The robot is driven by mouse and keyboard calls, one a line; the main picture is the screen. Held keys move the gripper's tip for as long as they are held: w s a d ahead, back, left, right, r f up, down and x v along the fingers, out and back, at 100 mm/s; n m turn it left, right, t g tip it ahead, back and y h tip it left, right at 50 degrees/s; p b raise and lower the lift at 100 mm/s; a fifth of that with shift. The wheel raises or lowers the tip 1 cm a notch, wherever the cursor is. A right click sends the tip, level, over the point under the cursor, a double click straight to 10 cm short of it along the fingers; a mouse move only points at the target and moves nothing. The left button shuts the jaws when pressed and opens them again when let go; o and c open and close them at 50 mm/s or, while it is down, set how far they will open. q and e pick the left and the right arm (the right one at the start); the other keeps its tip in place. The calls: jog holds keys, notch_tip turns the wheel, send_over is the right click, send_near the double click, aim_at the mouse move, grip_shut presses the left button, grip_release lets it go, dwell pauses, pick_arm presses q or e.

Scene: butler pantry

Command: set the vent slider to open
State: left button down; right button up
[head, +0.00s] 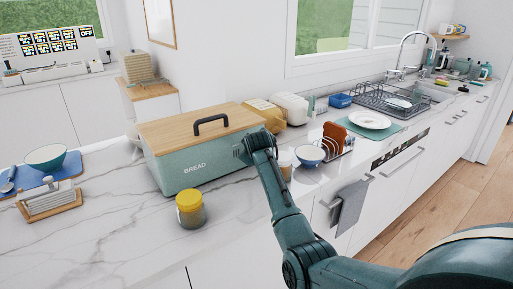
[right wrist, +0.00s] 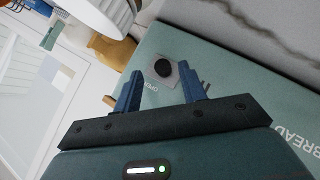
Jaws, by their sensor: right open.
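The teal bread bin (head: 195,165) with a wooden lid stands on the marble counter. In the right wrist view, the vent slider's round black knob (right wrist: 163,68) sits on a small grey plate on the bin's teal face (right wrist: 225,75). Small lettering that seems to read OPEN (right wrist: 152,88) is beside the plate. My right gripper (head: 248,146) is at the right part of the bin's front and hides the slider in the head view. Its blue fingers (right wrist: 159,70) are open, with the knob showing between their tips; contact cannot be told. My left gripper is not in view.
A yellow-lidded jar (head: 190,210) stands in front of the bin. A jar (head: 285,163) and a blue bowl (head: 309,154) are close to the right of my gripper. A toaster (head: 291,107) is behind.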

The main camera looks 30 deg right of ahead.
jog(key=v, duration=1.2)
jog(key=shift+s+f, duration=0.1)
